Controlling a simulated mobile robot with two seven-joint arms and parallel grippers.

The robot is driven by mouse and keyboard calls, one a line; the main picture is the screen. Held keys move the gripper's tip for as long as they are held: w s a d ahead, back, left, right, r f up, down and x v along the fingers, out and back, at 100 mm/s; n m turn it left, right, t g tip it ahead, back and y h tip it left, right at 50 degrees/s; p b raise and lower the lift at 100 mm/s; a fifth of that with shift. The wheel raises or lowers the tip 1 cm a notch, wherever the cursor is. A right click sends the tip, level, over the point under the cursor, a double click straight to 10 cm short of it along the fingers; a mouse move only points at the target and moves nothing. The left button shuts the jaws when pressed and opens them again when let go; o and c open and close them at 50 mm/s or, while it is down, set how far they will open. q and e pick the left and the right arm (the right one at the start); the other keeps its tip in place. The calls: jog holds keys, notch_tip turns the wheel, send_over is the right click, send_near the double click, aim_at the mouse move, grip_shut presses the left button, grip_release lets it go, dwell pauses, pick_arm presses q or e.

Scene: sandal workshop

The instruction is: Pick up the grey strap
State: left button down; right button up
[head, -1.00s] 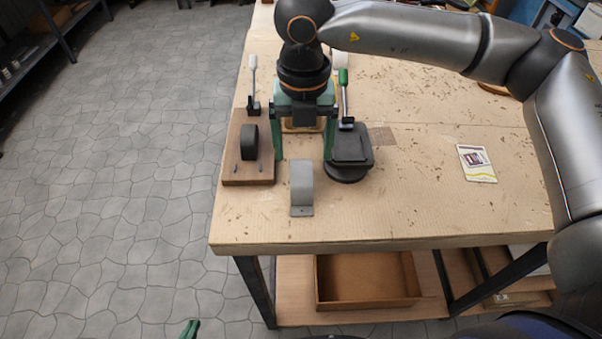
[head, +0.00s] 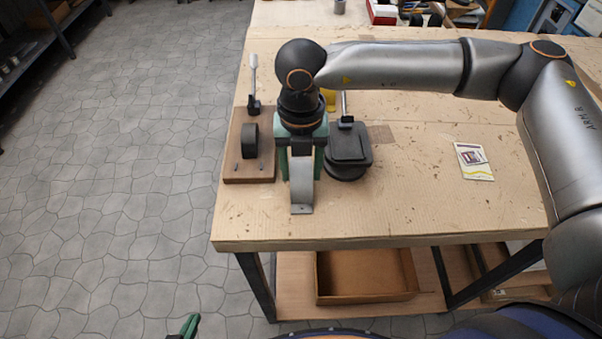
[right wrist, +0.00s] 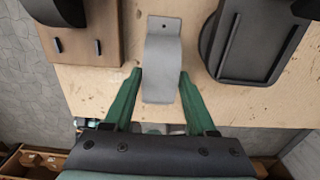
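The grey strap (head: 302,190), a curved band with a flat holed foot, stands near the table's front left edge. It also shows in the right wrist view (right wrist: 162,60). My right gripper (head: 302,165) is over it from above, one green finger on each side, close against the strap's sides. In the right wrist view the right gripper's fingertips (right wrist: 160,75) flank the strap with almost no gap. The strap's foot is still at the tabletop. Only the green tip of my left gripper (head: 188,326) shows at the bottom edge, away from the table; its opening is unclear.
A wooden board (head: 250,178) with a black band stands left of the strap. A black stand (head: 348,150) is close on its right. A card (head: 474,162) lies further right. An open box (head: 365,275) is on the shelf below. The table's middle is mostly clear.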

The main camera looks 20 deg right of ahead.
aim_at(301, 168)
grip_shut()
dwell(0.3)
jog(key=shift+r, duration=0.4)
notch_tip(301, 168, up, 2)
jog(key=shift+r, duration=0.2)
jog(key=s+a+r+b, duration=0.3)
jog(key=s+a+r, duration=0.2)
jog(key=a+r, duration=0.4)
jog(key=a, duration=0.4)
jog(key=shift+r, duration=0.4)
